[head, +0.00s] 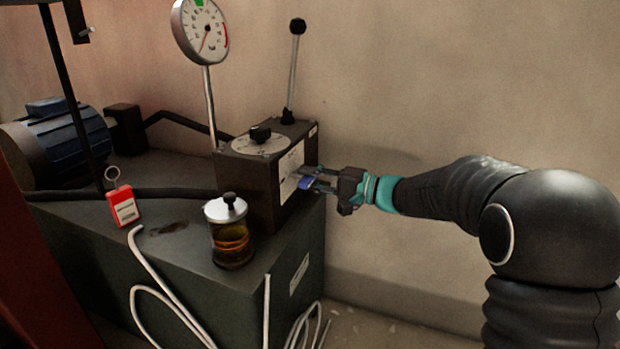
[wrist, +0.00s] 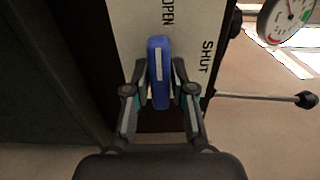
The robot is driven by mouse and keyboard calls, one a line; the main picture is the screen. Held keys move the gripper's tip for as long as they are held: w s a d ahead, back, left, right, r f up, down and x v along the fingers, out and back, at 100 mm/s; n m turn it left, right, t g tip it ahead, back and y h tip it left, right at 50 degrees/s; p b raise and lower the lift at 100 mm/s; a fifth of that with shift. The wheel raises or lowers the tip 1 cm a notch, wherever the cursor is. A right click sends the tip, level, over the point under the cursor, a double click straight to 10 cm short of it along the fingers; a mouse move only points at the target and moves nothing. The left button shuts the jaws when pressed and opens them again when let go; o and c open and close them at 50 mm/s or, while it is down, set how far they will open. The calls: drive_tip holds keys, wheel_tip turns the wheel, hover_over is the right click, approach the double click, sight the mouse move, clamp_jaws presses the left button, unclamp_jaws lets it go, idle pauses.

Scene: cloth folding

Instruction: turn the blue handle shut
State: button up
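The blue handle (wrist: 159,72) is on a pale plate (wrist: 130,22) marked OPEN and SHUT. In the wrist view its white stripe runs up the picture, roughly toward the word OPEN, and SHUT is to its right. My gripper (wrist: 160,78) has one finger on each side of the handle, very close to it. I cannot tell whether the fingers press on it. In the head view my gripper (head: 312,180) reaches from the right to the box's side face, and the blue handle (head: 292,183) shows partly between the fingers.
The dark box (head: 248,192) carries a knob (head: 260,133) and an upright ball-topped lever (head: 293,75). The wall side to the right looks clear.

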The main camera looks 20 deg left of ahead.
clamp_jaws()
drive_tip(key=shift+m, duration=0.4)
drive_tip(key=m+p, duration=0.2)
drive_tip(key=m, duration=0.1)
drive_tip(key=shift+r+m, duration=0.1)
drive_tip(key=shift+m, duration=0.2)
drive_tip(key=m+p, duration=0.3)
drive_tip(key=m, duration=0.1)
drive_tip(key=shift+m, duration=0.3)
drive_tip(key=m+p, duration=0.4)
drive_tip(key=m, duration=0.1)
drive_tip(key=shift+r, duration=0.1)
drive_tip(key=shift+m+p, duration=1.85)
drive_tip(key=shift+m, duration=0.15)
drive_tip(key=shift+f, duration=0.25)
